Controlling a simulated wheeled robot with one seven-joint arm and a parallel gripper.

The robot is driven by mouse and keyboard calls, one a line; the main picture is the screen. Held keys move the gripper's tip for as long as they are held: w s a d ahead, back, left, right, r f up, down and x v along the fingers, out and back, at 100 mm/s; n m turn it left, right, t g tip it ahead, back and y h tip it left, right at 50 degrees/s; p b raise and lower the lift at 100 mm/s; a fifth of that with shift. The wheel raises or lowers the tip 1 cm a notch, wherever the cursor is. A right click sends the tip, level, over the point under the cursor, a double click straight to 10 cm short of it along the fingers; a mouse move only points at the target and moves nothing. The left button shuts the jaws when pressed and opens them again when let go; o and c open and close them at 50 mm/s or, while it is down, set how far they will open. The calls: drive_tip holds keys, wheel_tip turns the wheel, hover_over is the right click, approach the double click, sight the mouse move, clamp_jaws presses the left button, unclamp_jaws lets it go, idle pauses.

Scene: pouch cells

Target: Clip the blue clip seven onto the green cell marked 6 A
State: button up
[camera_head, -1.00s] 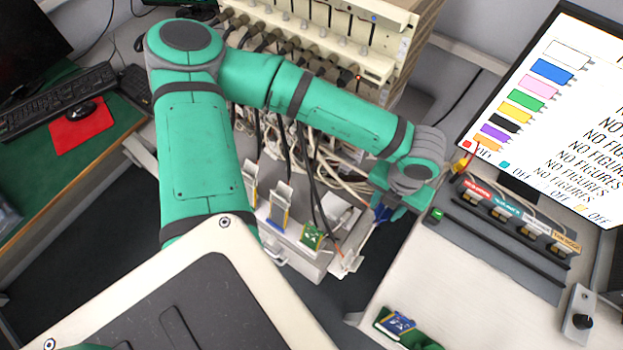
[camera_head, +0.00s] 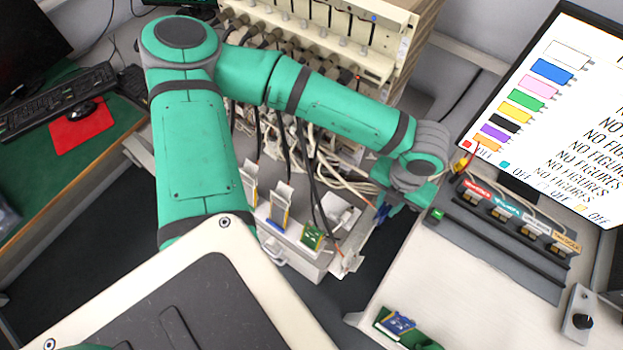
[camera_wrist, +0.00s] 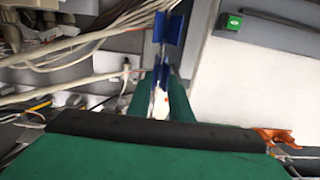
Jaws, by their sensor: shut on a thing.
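My gripper (camera_wrist: 156,88) is shut on the blue clip (camera_wrist: 167,32), which sticks out past the fingertips in the wrist view. In the head view the clip (camera_head: 382,212) shows as a small blue patch under the end of my arm, in the gap between the cell rack and the right bench. A green cell (camera_head: 312,237) stands in the front of the rack, left of and below my gripper and apart from it. Its marking is too small to read, so I cannot tell whether it is 6 A. The number on the clip cannot be read.
Other cells (camera_head: 279,208) stand along the rack front. Cables (camera_head: 350,175) hang behind them, close to my gripper. The right bench (camera_head: 450,285) has a dark strip with labelled connectors (camera_head: 506,210) and a blue-and-green item (camera_head: 398,322) at its front edge.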

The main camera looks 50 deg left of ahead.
drive_tip(key=shift+r, duration=1.55)
